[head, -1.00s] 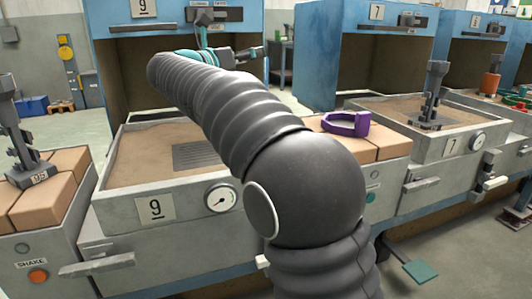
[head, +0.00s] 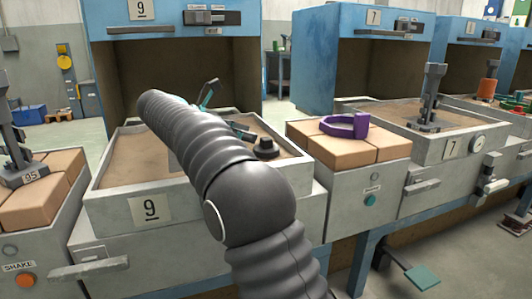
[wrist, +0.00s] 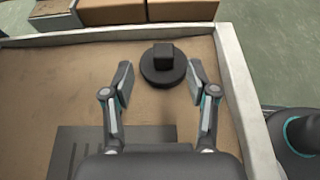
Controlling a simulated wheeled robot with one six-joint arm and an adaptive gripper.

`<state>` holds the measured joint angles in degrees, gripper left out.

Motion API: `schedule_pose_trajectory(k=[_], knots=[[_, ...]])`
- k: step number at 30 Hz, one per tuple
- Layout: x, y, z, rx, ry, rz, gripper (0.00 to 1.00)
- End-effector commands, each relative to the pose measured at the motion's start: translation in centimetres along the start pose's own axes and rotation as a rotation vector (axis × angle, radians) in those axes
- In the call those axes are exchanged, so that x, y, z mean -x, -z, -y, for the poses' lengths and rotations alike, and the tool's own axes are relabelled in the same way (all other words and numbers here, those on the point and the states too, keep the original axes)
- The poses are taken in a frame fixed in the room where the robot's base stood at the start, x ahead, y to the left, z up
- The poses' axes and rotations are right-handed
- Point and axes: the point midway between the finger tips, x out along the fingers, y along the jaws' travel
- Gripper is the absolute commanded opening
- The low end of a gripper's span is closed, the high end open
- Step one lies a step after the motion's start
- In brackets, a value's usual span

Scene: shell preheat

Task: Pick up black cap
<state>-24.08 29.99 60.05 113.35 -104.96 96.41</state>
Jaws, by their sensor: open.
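The black cap (head: 265,148) is a round dark disc with a raised block on top. It lies on the sand in the right part of the number 9 box (head: 104,167), close to its right wall. In the wrist view the cap (wrist: 163,66) sits at the top middle, just ahead of my gripper (wrist: 160,84). My gripper is open and empty, with one finger on each side of the line to the cap. The fingertips appear apart from the cap. In the head view my arm hides most of the gripper.
A dark grate (wrist: 105,150) lies in the sand below my gripper. Tan blocks (head: 345,148) carrying a purple clamp-like piece (head: 345,125) stand right of the box. A blue hood (head: 175,60) rises behind it. More tan blocks (head: 45,195) stand at left.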

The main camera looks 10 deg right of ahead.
Motion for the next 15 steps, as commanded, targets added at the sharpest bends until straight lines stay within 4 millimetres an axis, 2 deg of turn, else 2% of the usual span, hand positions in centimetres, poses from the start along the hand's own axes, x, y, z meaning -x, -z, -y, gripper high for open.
schedule_pose_trajectory(k=[8, 15], knots=[[-2.0, 0.1, 0.1, 0.001, 0.001, 0.0, 0.58], [-5.3, 0.4, 0.5, 0.0, 0.001, 0.0, 0.58]])
